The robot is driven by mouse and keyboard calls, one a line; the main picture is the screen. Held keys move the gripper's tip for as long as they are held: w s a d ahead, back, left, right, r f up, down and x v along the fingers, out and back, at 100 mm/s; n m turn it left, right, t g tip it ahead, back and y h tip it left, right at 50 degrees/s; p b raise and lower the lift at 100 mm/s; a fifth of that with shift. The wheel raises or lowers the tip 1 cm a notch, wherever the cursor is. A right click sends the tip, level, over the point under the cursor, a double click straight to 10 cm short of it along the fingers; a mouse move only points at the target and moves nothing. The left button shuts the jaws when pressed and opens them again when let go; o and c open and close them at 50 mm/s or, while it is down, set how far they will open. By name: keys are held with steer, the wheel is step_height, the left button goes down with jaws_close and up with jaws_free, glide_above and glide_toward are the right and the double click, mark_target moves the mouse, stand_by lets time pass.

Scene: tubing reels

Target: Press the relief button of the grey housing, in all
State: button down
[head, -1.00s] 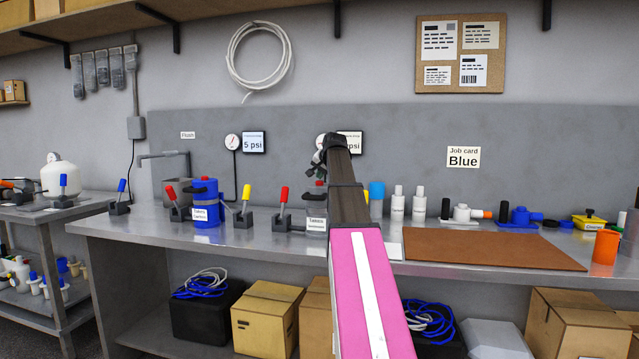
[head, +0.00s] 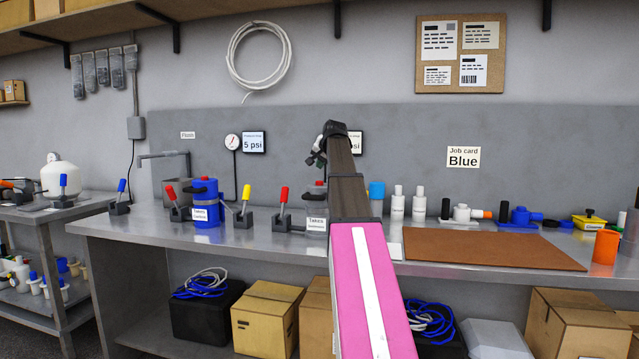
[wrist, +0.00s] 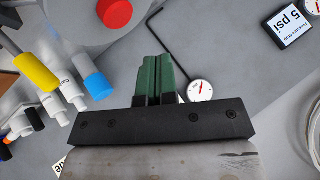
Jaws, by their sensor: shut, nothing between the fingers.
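The grey housing (head: 311,203) stands on the bench, partly hidden behind my arm in the head view; a white label is on its front. In the wrist view its round grey top (wrist: 75,12) is at the upper left, with a red button (wrist: 115,13) on it. My gripper (wrist: 154,60) is shut and empty, its green fingers together. The fingertips show below and right of the red button, apart from it in the picture; the height between them is hard to tell. In the head view the gripper (head: 317,157) hangs above the housing.
A blue housing (head: 206,206) stands left, with red-handled (head: 284,194) and yellow-handled (head: 246,192) valves nearby. Right of my arm are white bottles (head: 397,203), a blue-capped one (head: 376,190) and fittings. A gauge (wrist: 200,91) is near the fingers in the wrist view. The brown mat (head: 490,248) is clear.

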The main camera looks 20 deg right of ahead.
steer(key=shift+r, duration=1.1)
steer(key=shift+s, duration=0.1)
